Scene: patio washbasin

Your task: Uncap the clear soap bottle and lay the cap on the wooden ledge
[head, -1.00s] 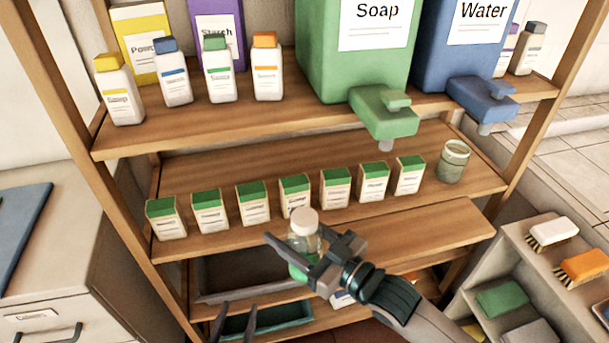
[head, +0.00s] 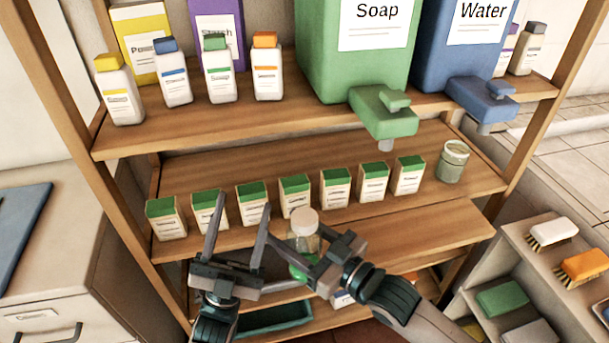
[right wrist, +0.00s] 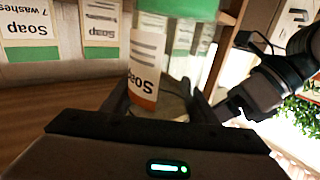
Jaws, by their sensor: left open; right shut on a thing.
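My right gripper (head: 307,256) is shut around the bottle's body, below the cap. In the right wrist view the bottle (right wrist: 147,72) stands between the fingers, its Soap label upside down. My left gripper (head: 240,208) is open and empty, fingers pointing up, just left of the bottle and apart from it. The wooden ledge (head: 420,237) juts out to the right of the bottle; its bare top is clear.
Several green-topped boxes (head: 335,187) line the shelf behind the bottle, with a glass jar (head: 453,162) at its right end. Green Soap (head: 345,75) and blue Water (head: 450,50) dispensers stand above. A small rack with brushes (head: 551,232) is at the right.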

